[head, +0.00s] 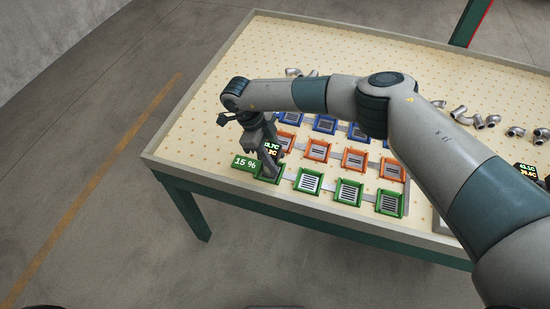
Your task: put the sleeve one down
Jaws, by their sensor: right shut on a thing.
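My right gripper (262,148) reaches in from the right and points down at the table's left front corner. It is shut on a small grey part, which I take to be the sleeve (271,161). The sleeve is low over the leftmost green tray (268,177) of the front row. The jaws and a small readout partly hide it, so I cannot tell whether it touches the tray. A green "15 %" label (243,162) shows beside that tray. My left gripper is not in view.
More green trays (348,192), orange trays (354,158) and blue trays (325,124) stand in rows on the dotted table (195,135). Grey pipe elbows (461,115) lie at the back and right. My right arm covers part of the rows. The table's left side is clear.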

